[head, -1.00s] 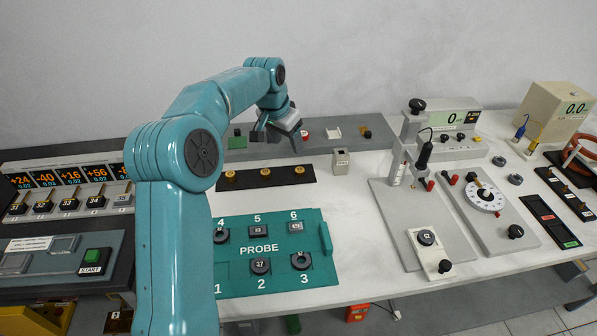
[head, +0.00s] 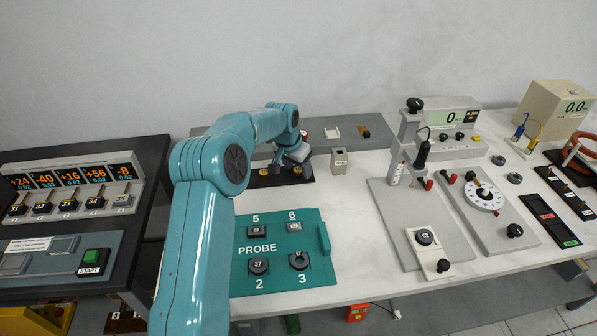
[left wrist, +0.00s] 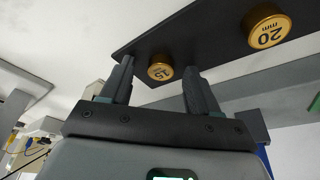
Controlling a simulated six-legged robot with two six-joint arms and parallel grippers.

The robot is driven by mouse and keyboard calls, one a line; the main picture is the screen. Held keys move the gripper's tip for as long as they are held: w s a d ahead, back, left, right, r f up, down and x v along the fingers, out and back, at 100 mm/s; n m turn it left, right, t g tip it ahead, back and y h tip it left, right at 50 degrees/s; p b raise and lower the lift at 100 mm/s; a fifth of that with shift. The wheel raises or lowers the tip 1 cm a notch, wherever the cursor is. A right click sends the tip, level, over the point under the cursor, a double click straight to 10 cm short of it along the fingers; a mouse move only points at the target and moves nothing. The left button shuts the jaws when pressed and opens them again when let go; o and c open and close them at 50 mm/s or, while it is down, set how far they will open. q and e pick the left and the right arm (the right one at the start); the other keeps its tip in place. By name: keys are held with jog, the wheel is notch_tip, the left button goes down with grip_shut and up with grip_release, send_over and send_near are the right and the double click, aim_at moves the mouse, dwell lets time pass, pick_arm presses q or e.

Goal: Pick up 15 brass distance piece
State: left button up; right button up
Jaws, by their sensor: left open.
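The 15 mm brass distance piece (left wrist: 161,67) is a short gold cylinder with a dark label on a black strip (left wrist: 195,45). In the left wrist view it shows between the two dark fingers of my left gripper (left wrist: 160,80), which is open and empty. In the head view my left gripper (head: 293,166) is over the right end of the black strip (head: 250,184), at the rightmost brass piece (head: 297,170). A larger 20 mm brass piece (left wrist: 266,27) stands beside it. I cannot tell whether the fingers touch anything. My right gripper is not in view.
A small grey block (head: 339,162) stands right of the strip. The green PROBE tray (head: 325,270) with several dark pieces lies in front. A grey stand with a probe (head: 403,150) and a dial plate (head: 484,196) are to the right. White bench between is clear.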

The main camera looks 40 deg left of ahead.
pick_arm(q)
jog(key=shift+s, duration=0.1)
grip_shut()
jog(key=shift+r, duration=0.15)
